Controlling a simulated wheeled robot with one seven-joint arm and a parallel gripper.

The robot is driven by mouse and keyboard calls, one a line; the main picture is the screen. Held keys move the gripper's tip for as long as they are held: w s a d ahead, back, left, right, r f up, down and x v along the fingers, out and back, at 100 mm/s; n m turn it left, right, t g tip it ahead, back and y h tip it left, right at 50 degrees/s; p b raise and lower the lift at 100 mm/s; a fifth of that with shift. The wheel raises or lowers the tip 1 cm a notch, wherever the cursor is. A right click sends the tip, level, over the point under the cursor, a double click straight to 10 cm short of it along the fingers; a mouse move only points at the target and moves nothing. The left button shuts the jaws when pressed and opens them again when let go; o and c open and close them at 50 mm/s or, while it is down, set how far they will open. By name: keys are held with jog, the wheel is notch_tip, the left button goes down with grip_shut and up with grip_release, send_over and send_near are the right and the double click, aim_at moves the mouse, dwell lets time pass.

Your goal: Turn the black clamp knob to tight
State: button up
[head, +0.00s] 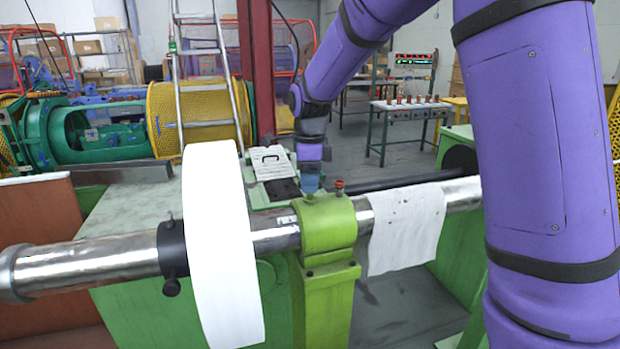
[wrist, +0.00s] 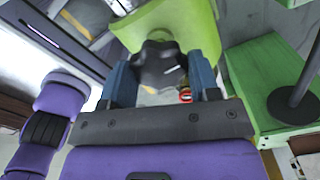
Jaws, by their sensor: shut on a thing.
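The black clamp knob (wrist: 160,66) is lobed and shows in the wrist view, against the yellow-green clamp block (wrist: 200,30). My gripper (wrist: 162,76) has its two blue fingers on either side of the knob and is shut on it. A white line shows on the knob's face. In the head view, my gripper (head: 311,187) points down at the back of the clamp block (head: 328,222), and the knob there is hidden behind the block and fingers.
A steel shaft (head: 100,255) runs through the block. A white disc (head: 215,250) stands left, beside a black collar (head: 172,248) with a small knob. A red-topped fitting (head: 339,186) sits on the block; a white sheet (head: 405,230) drapes over the shaft at right.

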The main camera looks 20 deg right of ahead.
jog(key=shift+m, duration=0.7)
jog(key=o, duration=0.9)
notch_tip(320, 180, up, 11)
jog(key=shift+f, duration=0.1)
dwell(0.3)
